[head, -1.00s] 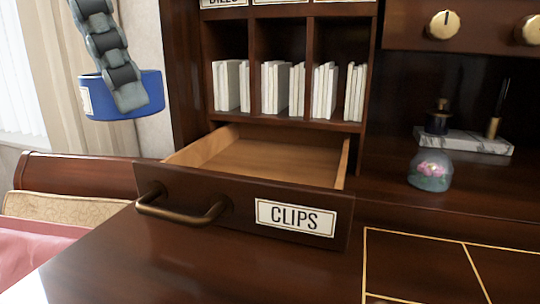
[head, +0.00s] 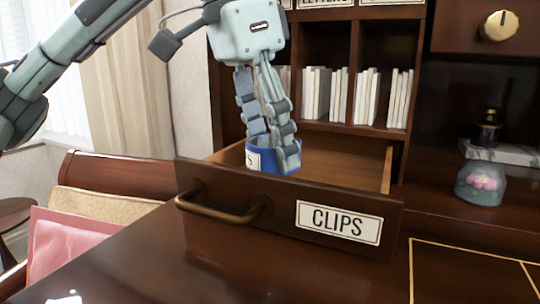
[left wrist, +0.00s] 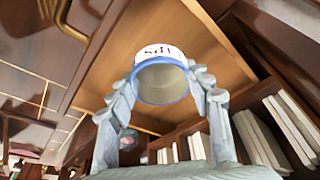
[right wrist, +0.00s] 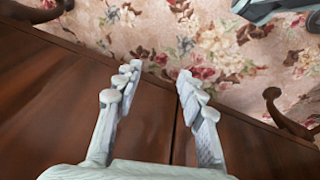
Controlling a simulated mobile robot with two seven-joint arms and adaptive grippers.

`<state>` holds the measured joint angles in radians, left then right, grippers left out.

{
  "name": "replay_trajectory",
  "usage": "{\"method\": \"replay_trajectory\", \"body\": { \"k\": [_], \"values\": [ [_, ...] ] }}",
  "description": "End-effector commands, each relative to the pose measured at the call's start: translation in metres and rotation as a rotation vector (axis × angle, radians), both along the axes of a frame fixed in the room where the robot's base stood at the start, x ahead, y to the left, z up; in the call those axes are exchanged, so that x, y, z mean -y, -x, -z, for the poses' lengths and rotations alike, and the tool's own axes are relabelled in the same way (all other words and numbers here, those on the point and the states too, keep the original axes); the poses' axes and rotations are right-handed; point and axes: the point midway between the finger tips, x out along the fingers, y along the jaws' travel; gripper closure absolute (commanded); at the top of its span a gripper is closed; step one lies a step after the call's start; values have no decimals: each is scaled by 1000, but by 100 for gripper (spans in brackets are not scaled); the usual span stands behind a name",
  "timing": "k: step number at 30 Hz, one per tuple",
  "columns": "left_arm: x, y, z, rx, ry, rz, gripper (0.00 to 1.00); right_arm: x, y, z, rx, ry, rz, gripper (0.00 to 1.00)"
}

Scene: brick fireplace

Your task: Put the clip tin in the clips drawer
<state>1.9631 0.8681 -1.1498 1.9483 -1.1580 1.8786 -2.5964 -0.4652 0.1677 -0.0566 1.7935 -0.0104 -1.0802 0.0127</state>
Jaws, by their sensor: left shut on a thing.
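The clip tin (head: 262,161) is a blue round tin with a white label, held in my left gripper (head: 270,140). In the head view it is low within the outline of the open clips drawer (head: 345,168), at its left part. Whether it touches the drawer floor I cannot tell. In the left wrist view the tin (left wrist: 160,82) sits between both fingers of my left gripper (left wrist: 165,92), with the wooden drawer bottom behind it. My right gripper (right wrist: 155,80) is open and empty above a dark wooden edge, seen only in the right wrist view.
The drawer front has a CLIPS label (head: 339,221) and a brass handle (head: 222,208). Cubbyholes with white envelopes (head: 316,95) stand behind the drawer. A glass dome with a pink flower (head: 482,183) is at right. The desktop in front is clear.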

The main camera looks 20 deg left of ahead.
Motion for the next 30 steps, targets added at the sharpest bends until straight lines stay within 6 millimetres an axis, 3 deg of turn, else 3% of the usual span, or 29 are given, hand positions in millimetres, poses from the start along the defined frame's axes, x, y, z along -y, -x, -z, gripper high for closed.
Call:
{"method": "replay_trajectory", "body": {
  "k": [5,18,19,24,30],
  "values": [
    [-1,0,21,0,0,-1,69,0,0,1,0,-1,0,60],
    [0,1,26,-1,1,0,69,0,-1,1,-1,1,-1,60],
    [0,1,26,-1,1,0,49,-1,-2,-2,2,1,-1,60],
    [0,1,25,-1,1,0,30,-2,-6,-8,14,0,-3,60],
    [0,1,25,-1,1,0,30,-1,-3,-6,8,1,-1,60]
  ]
}}
